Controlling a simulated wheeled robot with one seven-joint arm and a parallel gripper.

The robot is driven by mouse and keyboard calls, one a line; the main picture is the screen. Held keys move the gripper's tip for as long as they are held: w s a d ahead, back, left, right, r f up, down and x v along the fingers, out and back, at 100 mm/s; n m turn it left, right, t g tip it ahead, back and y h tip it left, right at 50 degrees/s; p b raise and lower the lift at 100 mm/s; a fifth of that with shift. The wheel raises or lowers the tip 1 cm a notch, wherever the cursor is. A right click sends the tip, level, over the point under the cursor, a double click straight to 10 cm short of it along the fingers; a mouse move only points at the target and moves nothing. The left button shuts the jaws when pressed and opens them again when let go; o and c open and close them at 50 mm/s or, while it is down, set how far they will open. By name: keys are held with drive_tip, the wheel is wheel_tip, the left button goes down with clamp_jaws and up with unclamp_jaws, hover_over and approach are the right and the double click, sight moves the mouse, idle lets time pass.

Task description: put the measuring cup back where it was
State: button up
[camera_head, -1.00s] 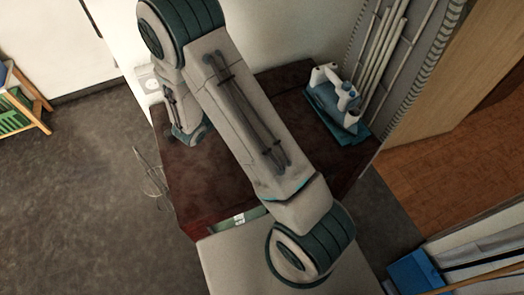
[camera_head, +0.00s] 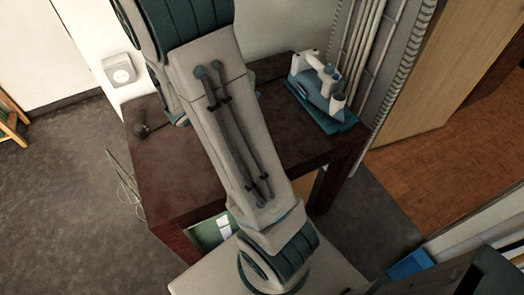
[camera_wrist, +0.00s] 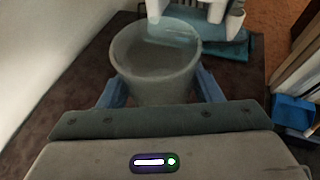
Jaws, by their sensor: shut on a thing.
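The measuring cup (camera_wrist: 155,65) is a pale, translucent, round cup, seen from above at the centre of the wrist view. It looks upright and its rim is open towards me. My gripper (camera_wrist: 160,88) is shut on it, with one blue finger on each side. The cup is in front of the iron, over the dark brown table (camera_wrist: 72,88). The table also shows in the head view (camera_head: 185,170). The cup's base is hidden, so I cannot tell whether it touches the tabletop. The head view does not show the cup or my gripper clearly.
A white and blue iron (camera_head: 318,85) sits on its teal base at the table's back right; it also shows in the wrist view (camera_wrist: 205,12). A small dark round thing (camera_head: 141,131) lies at the left edge. A blue bin (camera_wrist: 293,112) stands right of the table.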

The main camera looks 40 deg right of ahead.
drive_tip(key=s+d+f+m+g+b, duration=0.2)
drive_tip(key=s+d+g+b, duration=0.15)
drive_tip(key=s, duration=0.45)
drive_tip(key=s+d+f+m+g+b, duration=0.2)
drive_tip(key=s+d+b, duration=0.1)
drive_tip(key=s+d, duration=0.3)
drive_tip(key=w+a+f+b, duration=0.1)
drive_tip(key=w+a+f, duration=0.2)
drive_tip(key=w+a, duration=0.1)
drive_tip(key=w+a+f+b, duration=0.1)
drive_tip(key=w+a+f, duration=0.2)
drive_tip(key=a, duration=0.1)
drive_tip(key=shift+w+f, duration=0.35)
drive_tip(key=shift+f, duration=0.05)
drive_tip(key=shift+f+b, duration=0.7)
drive_tip(key=shift+f, duration=1.25)
drive_tip(key=shift+f, duration=0.15)
drive_tip(key=o, duration=1.1)
